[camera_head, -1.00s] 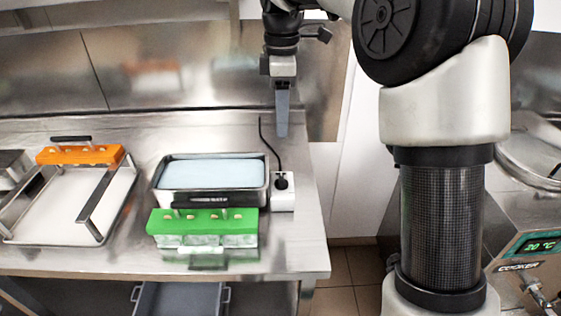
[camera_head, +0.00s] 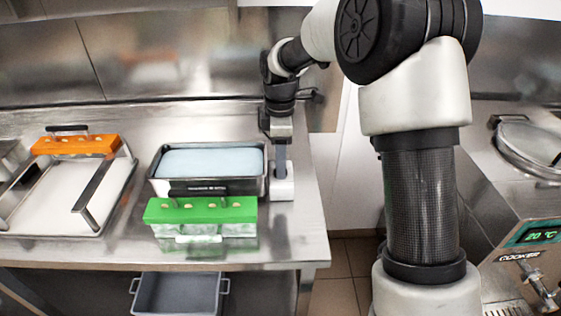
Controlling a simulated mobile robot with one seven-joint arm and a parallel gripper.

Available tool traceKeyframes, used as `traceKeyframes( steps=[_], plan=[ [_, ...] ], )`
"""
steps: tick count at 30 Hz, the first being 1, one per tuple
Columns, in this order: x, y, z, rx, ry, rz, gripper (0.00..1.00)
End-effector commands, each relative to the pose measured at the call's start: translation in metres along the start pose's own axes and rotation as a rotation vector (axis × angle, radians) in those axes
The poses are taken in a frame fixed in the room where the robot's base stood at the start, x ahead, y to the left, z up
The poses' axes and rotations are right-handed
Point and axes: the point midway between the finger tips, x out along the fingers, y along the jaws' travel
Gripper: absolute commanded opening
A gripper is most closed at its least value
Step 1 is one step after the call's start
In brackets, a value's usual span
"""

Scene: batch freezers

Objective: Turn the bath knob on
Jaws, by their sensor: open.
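The bath (camera_head: 157,178) is a metal tub of pale blue liquid on the steel table, left of my gripper. Its dark front panel (camera_head: 180,187) shows above a green rack; I cannot make out a knob on it. My gripper (camera_head: 280,174) points down just right of the bath, over a white box (camera_head: 282,192). The fingers are seen edge-on, and the gap between them does not show. They hide the upper part of the box and the black plug there. I cannot tell whether they touch it.
The green rack (camera_head: 200,211) stands in front of the bath. An orange rack (camera_head: 75,145) sits on a white tray with metal handles (camera_head: 50,205) at left. The table's right edge is close to the white box. A cooker (camera_head: 520,225) stands at far right.

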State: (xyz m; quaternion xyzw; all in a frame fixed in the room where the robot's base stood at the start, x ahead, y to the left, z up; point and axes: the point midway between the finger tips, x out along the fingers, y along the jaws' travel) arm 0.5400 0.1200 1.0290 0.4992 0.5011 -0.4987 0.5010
Motion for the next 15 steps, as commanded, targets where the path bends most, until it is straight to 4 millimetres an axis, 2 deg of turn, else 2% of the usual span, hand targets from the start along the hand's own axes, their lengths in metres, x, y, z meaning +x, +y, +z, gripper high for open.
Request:
traceKeyframes(
  steps=[10,11,15],
  plan=[
    [0.0052,-0.0003,0.0003,0.000,0.000,-0.001,0.48],
    [0.0052,-0.0003,0.0003,0.000,0.000,-0.001,0.45],
    [0.0050,-0.0002,0.0003,0.000,0.000,-0.001,0.21]
  ],
)
